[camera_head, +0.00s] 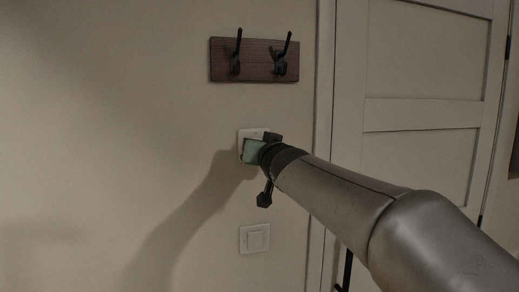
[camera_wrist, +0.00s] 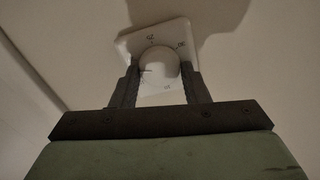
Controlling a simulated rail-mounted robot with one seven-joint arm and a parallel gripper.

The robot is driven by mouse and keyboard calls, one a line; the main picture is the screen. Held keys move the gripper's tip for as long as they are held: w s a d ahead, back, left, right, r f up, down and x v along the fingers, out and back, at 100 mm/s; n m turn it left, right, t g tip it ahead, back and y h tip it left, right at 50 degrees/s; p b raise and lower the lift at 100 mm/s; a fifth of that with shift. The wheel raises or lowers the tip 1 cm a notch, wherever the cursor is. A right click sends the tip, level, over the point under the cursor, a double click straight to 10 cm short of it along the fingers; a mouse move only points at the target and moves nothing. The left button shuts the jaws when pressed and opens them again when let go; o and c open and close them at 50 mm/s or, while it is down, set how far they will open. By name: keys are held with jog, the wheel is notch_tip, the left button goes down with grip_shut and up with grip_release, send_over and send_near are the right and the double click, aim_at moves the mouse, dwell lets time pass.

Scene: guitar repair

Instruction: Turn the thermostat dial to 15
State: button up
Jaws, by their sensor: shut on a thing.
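The thermostat is a white plate (camera_head: 246,134) on the wall, mostly hidden behind my gripper in the head view. In the wrist view its plate (camera_wrist: 176,30) shows with dark markings around a round white dial (camera_wrist: 159,62). A small dark mark sits near the dial's left side, but the setting is too blurred to read for certain. My gripper (camera_wrist: 160,82) has one dark finger on each side of the dial and is shut on it. In the head view my gripper (camera_head: 252,148) reaches the plate from the right.
A wooden rack (camera_head: 255,72) with two black hooks hangs above the thermostat. A white light switch (camera_head: 254,238) is on the wall below. A white door (camera_head: 420,90) with its frame stands to the right. The wall to the left is bare.

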jog(key=shift+a+n+b, duration=0.15)
jog(key=shift+n+b, duration=0.4)
jog(key=shift+n, duration=3.55)
jog(key=o, duration=1)
jog(key=shift+c, duration=0.2)
jog(key=shift+s, duration=0.1)
jog(key=v, duration=1.7)
jog(key=shift+s, duration=0.15)
